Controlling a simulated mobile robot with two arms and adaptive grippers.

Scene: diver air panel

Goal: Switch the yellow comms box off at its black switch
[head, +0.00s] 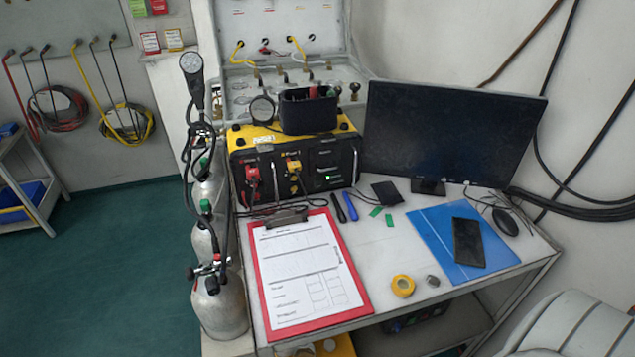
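The yellow comms box (243,134) stands at the back left of the white desk. Its black front panel faces me, with a red connector and a yellow connector plugged into its left half. A small green light (328,178) glows at the lower right of the panel. The black switch is too small and dark against the black panel to tell apart, so its position cannot be read. A black open bin (308,110) with small items sits on top of the box. Neither of my grippers is in view.
The white desk (412,290) holds a red clipboard (365,285), pens, yellow tape (403,286) and a blue folder (430,240) with a phone on it. A monitor (450,130) stands right of the box. Gas cylinders (218,300) with hoses stand left of the desk.

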